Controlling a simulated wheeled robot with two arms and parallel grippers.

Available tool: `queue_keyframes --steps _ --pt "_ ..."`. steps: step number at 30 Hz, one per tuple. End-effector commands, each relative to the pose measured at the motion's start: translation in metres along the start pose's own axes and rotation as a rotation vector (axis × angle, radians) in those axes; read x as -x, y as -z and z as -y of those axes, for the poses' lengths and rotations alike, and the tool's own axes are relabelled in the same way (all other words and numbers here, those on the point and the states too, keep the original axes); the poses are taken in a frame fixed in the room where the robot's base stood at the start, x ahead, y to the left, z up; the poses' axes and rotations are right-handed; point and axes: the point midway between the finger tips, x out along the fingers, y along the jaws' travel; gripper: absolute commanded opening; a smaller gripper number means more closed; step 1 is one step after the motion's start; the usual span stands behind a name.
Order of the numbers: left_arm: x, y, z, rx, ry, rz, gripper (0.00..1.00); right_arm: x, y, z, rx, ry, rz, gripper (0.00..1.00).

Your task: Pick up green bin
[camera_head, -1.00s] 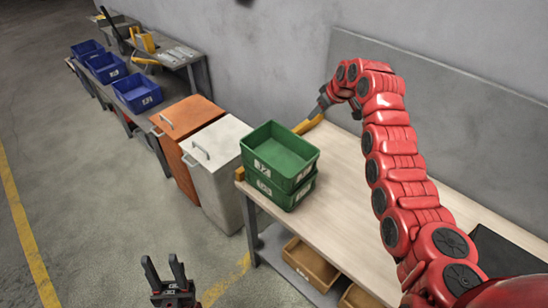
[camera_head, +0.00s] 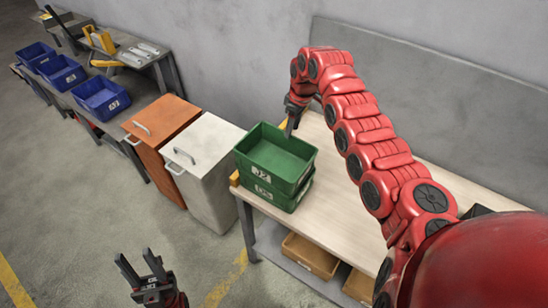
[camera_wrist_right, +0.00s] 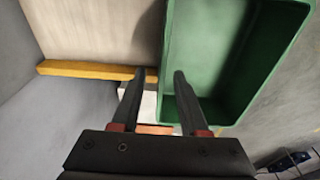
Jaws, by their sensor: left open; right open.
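Two green bins are stacked at the table's left end in the head view: an empty upper green bin (camera_head: 276,155) on a lower green bin (camera_head: 283,197). My right gripper (camera_head: 291,128) is at the upper bin's far side, partly hidden there. In the right wrist view my right gripper (camera_wrist_right: 160,75) is open and empty, and the upper bin's side wall (camera_wrist_right: 167,60) lines up between its fingers. Whether the fingers are at the wall's height I cannot tell. My left gripper (camera_head: 139,268) is open and empty over the floor, away from the bins.
The wooden table (camera_head: 335,215) is clear right of the bins, with open brown boxes (camera_head: 310,255) on its lower shelf. White (camera_head: 205,170) and orange (camera_head: 160,140) cabinets stand left of it. Blue bins (camera_head: 100,98) line another bench. A wall runs behind.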

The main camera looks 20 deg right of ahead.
Motion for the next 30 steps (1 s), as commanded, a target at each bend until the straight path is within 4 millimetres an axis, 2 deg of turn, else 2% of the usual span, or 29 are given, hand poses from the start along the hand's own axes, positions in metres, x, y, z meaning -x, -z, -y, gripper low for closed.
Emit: queue_keyframes --steps 1,4,11,16,19,24,30 --pt "-0.008 0.001 0.000 0.000 0.000 0.000 0.44 -0.006 -0.001 0.002 0.000 0.004 0.005 0.44" --pt "-0.012 0.002 0.001 0.000 0.000 0.000 0.44 -0.022 0.000 0.001 -0.001 0.003 0.004 0.44" --pt "-0.018 0.003 0.001 0.000 0.000 0.000 0.44 -0.037 0.001 0.002 0.001 0.001 0.001 0.44" --pt "-0.034 0.006 0.002 0.000 0.000 0.000 0.44 -0.060 0.004 0.006 0.001 0.004 0.003 0.44" --pt "-0.031 0.005 0.002 0.000 0.000 0.000 0.44 -0.075 0.004 0.005 0.000 0.002 0.001 0.44" --pt "-0.032 0.005 0.002 0.000 0.000 0.000 0.44 -0.085 0.003 0.004 -0.002 -0.001 -0.001 0.44" --pt "-0.032 0.005 0.002 0.000 0.000 0.000 0.44 -0.086 0.003 0.004 -0.002 -0.001 -0.001 0.44"
